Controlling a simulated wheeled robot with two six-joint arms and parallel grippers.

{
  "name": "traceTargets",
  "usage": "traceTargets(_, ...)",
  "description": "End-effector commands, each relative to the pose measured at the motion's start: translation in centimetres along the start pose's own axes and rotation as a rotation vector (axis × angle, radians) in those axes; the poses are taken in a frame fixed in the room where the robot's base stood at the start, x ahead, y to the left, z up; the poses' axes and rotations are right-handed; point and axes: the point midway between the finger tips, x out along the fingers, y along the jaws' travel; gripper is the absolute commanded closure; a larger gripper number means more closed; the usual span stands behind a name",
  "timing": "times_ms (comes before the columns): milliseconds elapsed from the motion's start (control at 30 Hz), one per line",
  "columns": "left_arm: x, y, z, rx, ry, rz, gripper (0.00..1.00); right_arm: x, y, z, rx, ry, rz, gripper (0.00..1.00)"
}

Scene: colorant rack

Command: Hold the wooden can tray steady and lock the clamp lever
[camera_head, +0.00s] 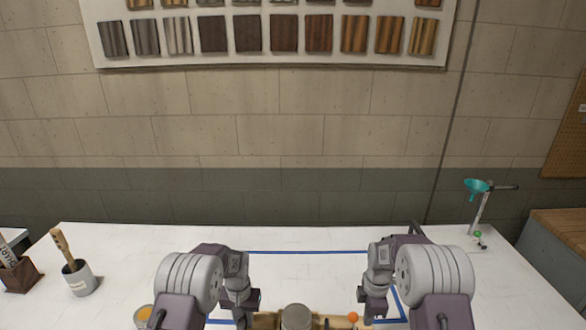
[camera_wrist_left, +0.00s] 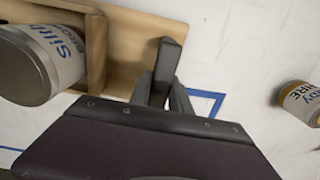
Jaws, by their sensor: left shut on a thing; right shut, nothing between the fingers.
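The wooden can tray (camera_head: 265,321) shows only in part at the bottom edge of the head view, with a silver-lidded can (camera_head: 296,317) in it. In the left wrist view, the tray (camera_wrist_left: 130,68) holds a labelled can (camera_wrist_left: 40,62). My left gripper (camera_head: 243,310) is shut on the tray's end; its fingers also show in the left wrist view (camera_wrist_left: 165,80). An orange knob (camera_head: 353,317), seemingly the clamp lever's, is at the tray's right part. My right gripper (camera_head: 373,308) is shut and empty just right of the knob; I cannot tell whether they touch.
A blue outline (camera_head: 305,252) marks the white table (camera_head: 130,250) around the tray. A loose can (camera_head: 143,316) stands left of my left arm. A grey pot with a brush (camera_head: 79,278) and a dark box (camera_head: 20,275) are far left. A teal funnel stand (camera_head: 480,210) is at the back right.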

Motion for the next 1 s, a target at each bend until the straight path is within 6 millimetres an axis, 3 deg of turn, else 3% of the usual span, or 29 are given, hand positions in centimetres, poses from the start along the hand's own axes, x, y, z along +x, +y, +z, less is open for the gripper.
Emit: traceTargets(1000, 0.0, 0.1, 0.0, 0.000, -0.001, 0.001, 1.00, -0.2, 0.0, 2.7, 0.002, 0.000, 0.000, 1.00)
